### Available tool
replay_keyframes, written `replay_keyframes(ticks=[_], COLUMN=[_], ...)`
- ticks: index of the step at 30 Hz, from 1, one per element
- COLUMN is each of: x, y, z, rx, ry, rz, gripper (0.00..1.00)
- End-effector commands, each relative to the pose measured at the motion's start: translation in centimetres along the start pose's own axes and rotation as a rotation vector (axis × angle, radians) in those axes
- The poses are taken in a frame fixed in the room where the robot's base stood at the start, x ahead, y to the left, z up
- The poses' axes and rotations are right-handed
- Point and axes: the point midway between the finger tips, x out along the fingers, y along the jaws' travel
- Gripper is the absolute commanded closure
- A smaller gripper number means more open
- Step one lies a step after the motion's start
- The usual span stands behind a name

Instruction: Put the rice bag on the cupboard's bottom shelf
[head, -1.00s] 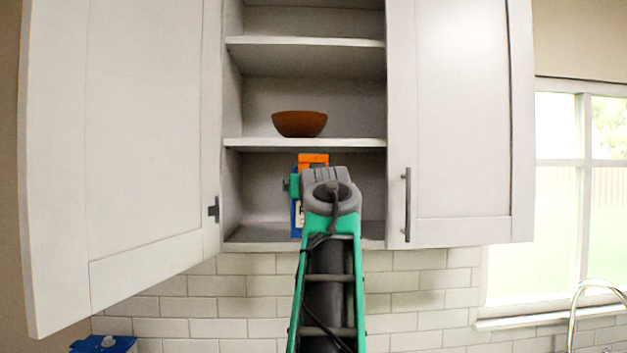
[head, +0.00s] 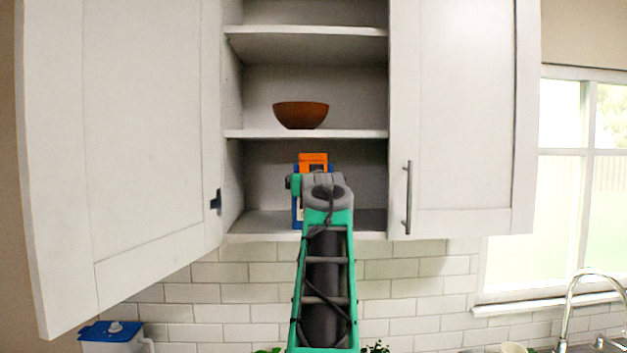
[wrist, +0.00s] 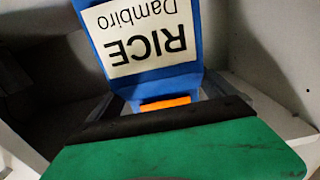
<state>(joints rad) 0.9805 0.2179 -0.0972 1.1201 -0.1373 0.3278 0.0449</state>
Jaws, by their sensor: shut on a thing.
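The rice bag (head: 297,213) is a blue pack with an orange top, inside the cupboard's lowest compartment. The wrist view shows its white label reading "RICE Dambiro" (wrist: 145,38), upside down. My gripper (head: 318,182) reaches into this compartment from the front and is shut on the rice bag. The bag looks upright, close to the bottom shelf (head: 262,227). My arm hides its lower right side, and I cannot tell whether its base touches the shelf.
A brown bowl (head: 301,115) sits on the shelf board (head: 250,133) just above. The left door (head: 150,130) stands open; the right door (head: 460,120) flanks the opening. Bare bottom shelf shows on both sides of the bag. A blue-lidded container (head: 112,334) is low at left.

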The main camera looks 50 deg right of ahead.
Motion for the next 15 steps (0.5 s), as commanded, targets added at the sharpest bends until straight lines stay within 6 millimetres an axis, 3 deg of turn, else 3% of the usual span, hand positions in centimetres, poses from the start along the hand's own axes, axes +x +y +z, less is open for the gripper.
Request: replay_keyframes(ticks=[6, 7, 9, 15], x=[-0.22, -0.05, -0.03, -0.04], y=[-0.03, -0.01, -0.01, -0.01], z=[-0.07, 0.29, 0.25, 0.18], rx=[-0.001, 0.000, 0.000, 0.000], ry=[0.010, 0.001, 0.001, 0.001], rz=[0.000, 0.000, 0.000, 0.000], gripper=[0.78, 0.04, 0.00, 0.00])
